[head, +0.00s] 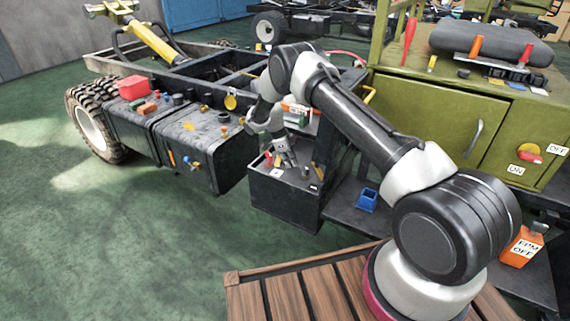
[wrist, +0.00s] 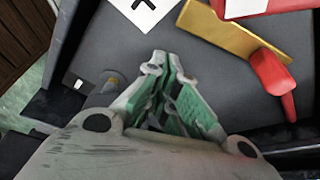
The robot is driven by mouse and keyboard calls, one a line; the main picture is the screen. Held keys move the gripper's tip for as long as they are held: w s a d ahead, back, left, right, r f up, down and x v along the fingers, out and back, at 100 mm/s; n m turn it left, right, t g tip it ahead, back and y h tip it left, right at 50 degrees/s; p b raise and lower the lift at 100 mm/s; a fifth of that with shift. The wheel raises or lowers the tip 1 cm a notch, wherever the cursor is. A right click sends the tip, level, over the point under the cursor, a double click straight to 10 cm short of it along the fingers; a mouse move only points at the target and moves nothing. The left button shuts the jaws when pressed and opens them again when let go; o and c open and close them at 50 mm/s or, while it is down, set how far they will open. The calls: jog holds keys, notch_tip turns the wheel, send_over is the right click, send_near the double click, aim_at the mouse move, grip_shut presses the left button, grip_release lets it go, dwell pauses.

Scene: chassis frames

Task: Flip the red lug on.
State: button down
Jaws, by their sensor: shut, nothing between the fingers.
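A red lever-like lug (wrist: 273,80) stands beside a gold bar (wrist: 235,32) on the dark top of a box, to the right in the wrist view. My gripper (wrist: 158,62) is shut and empty over that top, left of the lug and apart from it. In the head view my gripper (head: 291,163) points down at the top of the black box (head: 284,206). Small red and yellow parts there are too small to tell clearly. Another red handle (head: 529,158) with a yellow part sits on the green cabinet, between an ON card (head: 516,169) and an OFF card (head: 557,149).
A white card (wrist: 142,12) with a partly cut-off black mark lies beyond the fingertips. Dark tanks (head: 195,140) with several caps stand left of the box. Green floor at left is clear.

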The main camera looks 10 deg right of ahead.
jog(key=shift+s+d+r, duration=0.2)
jog(key=shift+s+d, duration=0.05)
jog(key=shift+d, duration=0.45)
jog(key=v, duration=0.9)
jog(key=shift+w+a+r, duration=0.2)
jog(key=shift+r, duration=0.1)
jog(key=shift+a, duration=0.1)
